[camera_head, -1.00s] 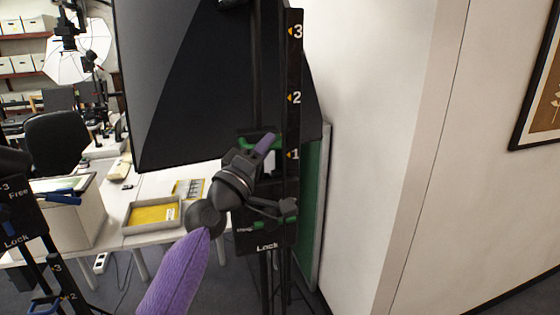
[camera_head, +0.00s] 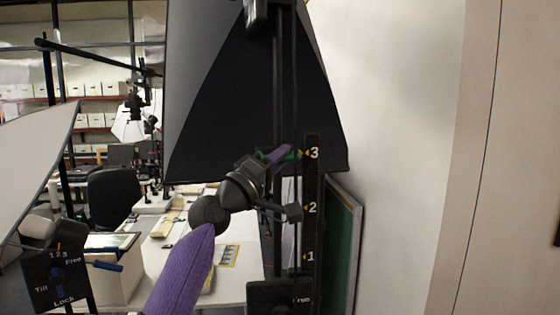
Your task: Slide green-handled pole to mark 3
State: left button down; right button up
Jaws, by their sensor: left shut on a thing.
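A black upright pole stands mid-right in the head view, beside a black scale strip (camera_head: 311,232) with white marks 1, 2 and 3 and small orange pointers. The green handle (camera_head: 296,155) on the pole is level with mark 3, mostly hidden behind my gripper. My left gripper (camera_head: 278,157), on a purple arm from below, is shut on the green handle. A large black softbox (camera_head: 240,110) hangs at the pole, its lower edge a little below mark 3. My right gripper is not in view.
A black panel (camera_head: 280,297) reading "Free" is at the pole's foot. A second stand's panel (camera_head: 58,277) with Tilt, Free and Lock is at lower left. A white wall (camera_head: 400,150) and green board (camera_head: 340,245) stand close on the right. A desk lies behind.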

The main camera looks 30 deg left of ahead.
pick_arm(q)
jog(key=shift+s+a+r, duration=0.1)
jog(key=shift+r, duration=0.25)
jog(key=c, duration=1)
grip_release()
jog(key=o, duration=0.4)
jog(key=shift+f, duration=0.1)
jog(key=shift+f, duration=0.1)
jog(key=shift+s+f, duration=0.2)
jog(key=b+v, duration=0.4)
jog(key=v, duration=0.5)
jog(key=shift+s+r+b, duration=0.15)
jog(key=shift+b, duration=0.2)
